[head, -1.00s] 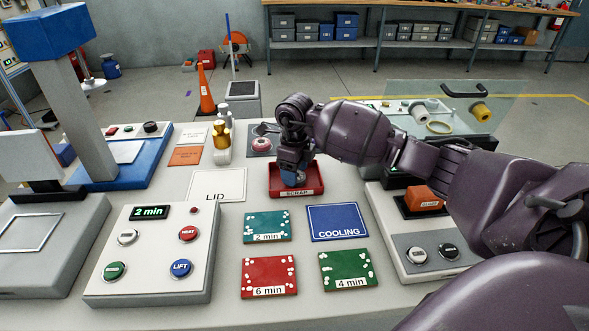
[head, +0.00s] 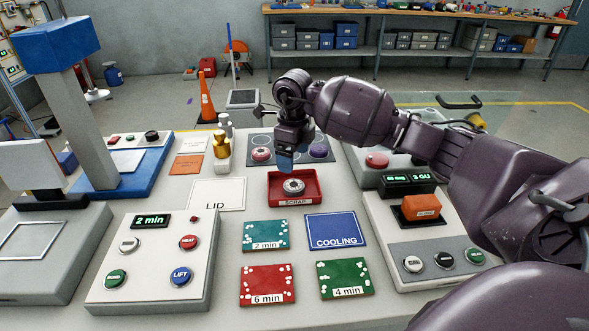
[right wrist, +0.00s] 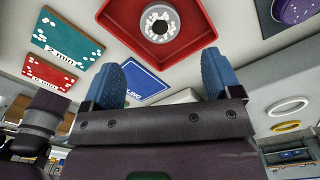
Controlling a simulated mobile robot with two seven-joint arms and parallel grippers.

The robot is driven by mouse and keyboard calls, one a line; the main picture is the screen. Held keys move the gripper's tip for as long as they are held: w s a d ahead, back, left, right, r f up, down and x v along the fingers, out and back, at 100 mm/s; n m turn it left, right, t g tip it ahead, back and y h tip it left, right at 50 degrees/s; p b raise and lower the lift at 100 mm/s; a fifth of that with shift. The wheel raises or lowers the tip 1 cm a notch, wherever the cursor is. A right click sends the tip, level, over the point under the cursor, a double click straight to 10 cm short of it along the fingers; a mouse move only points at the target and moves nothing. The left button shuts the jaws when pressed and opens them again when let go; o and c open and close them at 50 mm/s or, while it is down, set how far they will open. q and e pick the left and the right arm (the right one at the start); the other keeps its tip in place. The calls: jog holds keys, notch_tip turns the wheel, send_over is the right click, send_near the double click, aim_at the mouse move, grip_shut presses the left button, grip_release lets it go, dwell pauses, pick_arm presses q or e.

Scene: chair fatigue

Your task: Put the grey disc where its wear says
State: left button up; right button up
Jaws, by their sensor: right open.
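The grey disc (head: 287,188), a ring with a dark centre, lies flat in the red tray (head: 273,198) labelled SCRAP. In the right wrist view the disc (right wrist: 147,25) shows white specks on its face and sits inside the tray (right wrist: 110,18). My right gripper (head: 285,160) is above the tray, apart from the disc. Its blue fingers (right wrist: 168,78) are spread with nothing between them. Cards marked 2 min (head: 265,229), 6 min (head: 267,279) and 4 min (head: 345,273) carry white speck patterns. A blue COOLING mat (head: 336,222) lies beside them. My left gripper does not show.
A button panel (head: 150,285) reading 2 min stands front left. A white LID mat (head: 217,188) is left of the tray. Gold and grey bottles (head: 222,152) and a rack (head: 320,140) with coloured discs stand behind. A console (head: 437,262) with an orange block is at right.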

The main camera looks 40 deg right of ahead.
jog(key=shift+r, duration=2.15)
